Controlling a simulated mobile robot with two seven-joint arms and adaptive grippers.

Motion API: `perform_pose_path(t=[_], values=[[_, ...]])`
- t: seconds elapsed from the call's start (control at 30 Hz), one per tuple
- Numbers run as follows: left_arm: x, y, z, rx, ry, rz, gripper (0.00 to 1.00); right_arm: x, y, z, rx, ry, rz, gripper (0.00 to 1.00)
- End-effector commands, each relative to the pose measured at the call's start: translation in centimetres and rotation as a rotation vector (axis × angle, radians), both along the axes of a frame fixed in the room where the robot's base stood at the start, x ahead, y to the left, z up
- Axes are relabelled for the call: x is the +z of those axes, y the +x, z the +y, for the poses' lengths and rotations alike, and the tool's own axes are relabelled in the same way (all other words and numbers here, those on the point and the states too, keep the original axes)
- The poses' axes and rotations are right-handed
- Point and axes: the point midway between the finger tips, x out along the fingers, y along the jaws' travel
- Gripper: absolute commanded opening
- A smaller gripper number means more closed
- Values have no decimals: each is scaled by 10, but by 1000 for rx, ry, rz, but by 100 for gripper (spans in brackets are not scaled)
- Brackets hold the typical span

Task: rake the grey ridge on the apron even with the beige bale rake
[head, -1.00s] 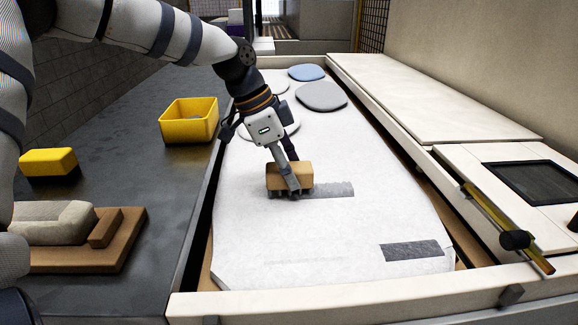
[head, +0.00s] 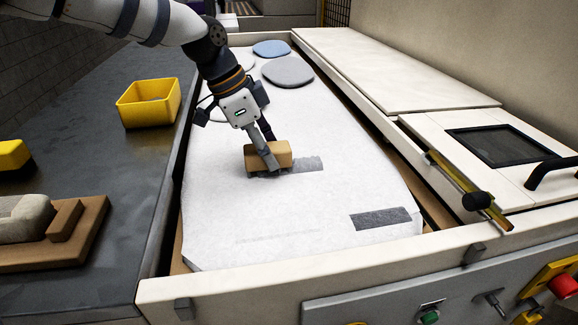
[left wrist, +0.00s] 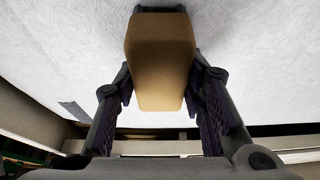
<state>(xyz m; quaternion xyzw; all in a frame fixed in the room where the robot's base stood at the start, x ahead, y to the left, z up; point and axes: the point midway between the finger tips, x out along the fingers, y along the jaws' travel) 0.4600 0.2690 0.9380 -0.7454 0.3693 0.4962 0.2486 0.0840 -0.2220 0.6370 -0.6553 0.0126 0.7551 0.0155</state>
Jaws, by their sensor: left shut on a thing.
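The beige bale rake (head: 268,153) is a block-shaped head low on the white apron (head: 230,205). My left gripper (head: 268,160) is shut on it from above, and the left wrist view shows the block (left wrist: 160,60) between both fingers. A light grey strip (head: 308,164), which looks like the grey ridge, runs out from the rake's right side. Its left part is hidden behind the rake and fingers. A darker grey strip (head: 381,218) lies nearer, at the right. I cannot tell whether the rake's underside touches the apron. My right gripper is not in view.
Grey (head: 288,72) and blue (head: 271,48) round pads lie at the apron's far end. A yellow bin (head: 149,103) and a brown board (head: 62,248) stand on the dark counter at left. A raised pale frame (head: 300,275) borders the apron, with controls in front.

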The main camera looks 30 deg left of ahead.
Motion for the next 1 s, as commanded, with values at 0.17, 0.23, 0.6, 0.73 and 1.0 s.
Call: perform_pose_path(t=[0.17,0.23,0.6,0.73,1.0], values=[[-4,13,-16,-1,1,6,6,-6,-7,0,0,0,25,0],[-3,14,-19,-1,0,5,6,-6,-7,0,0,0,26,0],[-4,21,-28,-1,0,5,6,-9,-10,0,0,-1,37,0],[-4,32,-41,-2,1,7,6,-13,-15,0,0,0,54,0],[-1,42,-56,0,-1,2,6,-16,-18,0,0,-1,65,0]])
